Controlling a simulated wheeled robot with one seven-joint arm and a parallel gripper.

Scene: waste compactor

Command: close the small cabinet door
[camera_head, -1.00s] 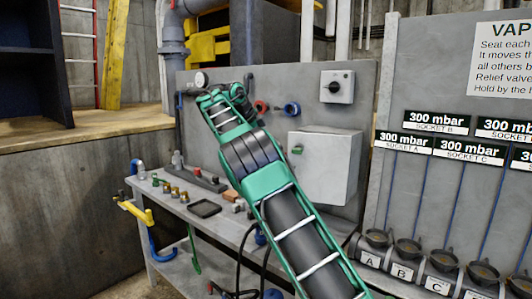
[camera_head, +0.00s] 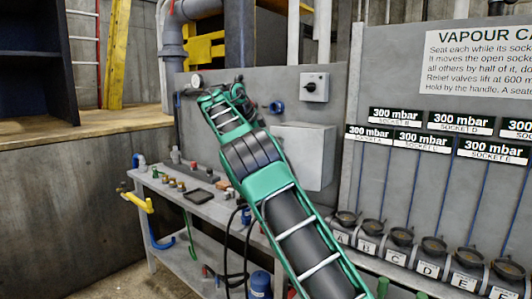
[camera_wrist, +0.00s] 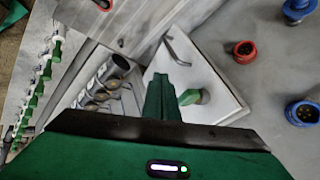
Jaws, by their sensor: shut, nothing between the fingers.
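The small cabinet (camera_head: 308,157) is a pale grey box on the grey back panel in the head view, partly covered by my arm. In the wrist view a white panel (camera_wrist: 205,65) with a curved metal handle (camera_wrist: 176,48) and a green knob (camera_wrist: 194,97) lies behind my fingers; it looks like the cabinet's door. The view does not settle how far it stands open. My gripper (camera_wrist: 160,82) is shut and empty, its green fingers in front of the panel. I cannot tell whether they touch it.
A grey bench (camera_head: 215,212) with small parts stands below the cabinet. A red fitting (camera_wrist: 244,52) and a blue fitting (camera_wrist: 303,111) stick out of the back panel. A row of labelled sockets (camera_head: 402,237) lies at right. A yellow handle (camera_head: 137,202) projects at the bench's left end.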

